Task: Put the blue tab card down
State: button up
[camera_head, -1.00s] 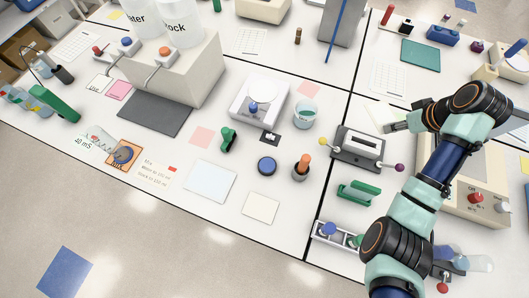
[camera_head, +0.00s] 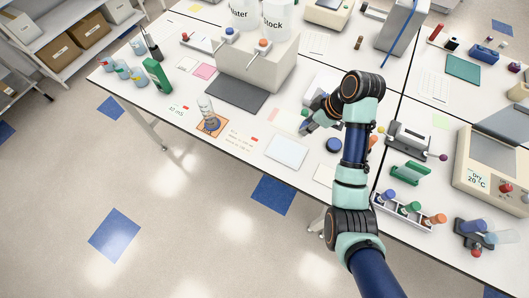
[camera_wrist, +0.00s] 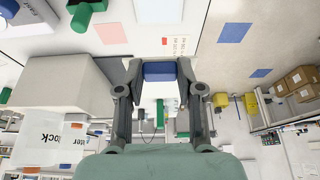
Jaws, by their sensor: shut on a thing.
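My gripper (camera_wrist: 160,72) is shut on the blue tab (camera_wrist: 159,68) of the card, which sits between the two fingertips in the wrist view. A pale part shows just beyond the tab, but I cannot tell how much of it is the card. In the head view my gripper (camera_head: 308,125) is over the middle of the bench, near the pink square (camera_head: 272,115). The card is not clear there, and its height above the bench cannot be told.
A white text card with a red tab (camera_head: 243,137) and a pale blue sheet (camera_head: 287,151) lie near the front edge. A dark blue round piece (camera_head: 334,145) sits close to my arm. A grey block with taps (camera_head: 258,65) stands behind left. A tube rack (camera_head: 403,212) is right.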

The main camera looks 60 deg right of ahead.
aim_at(296, 155)
notch_tip(296, 155, down, 20)
jog(key=shift+s+d+b, duration=0.1)
jog(key=shift+b, duration=0.85)
jog(key=shift+f, duration=0.2)
jog(key=o, duration=1.1)
jog(key=shift+c, duration=0.2)
jog(key=p+v, duration=0.1)
jog(key=v, duration=1.1)
jog(key=shift+r+p, duration=0.3)
jog(key=shift+p, duration=0.05)
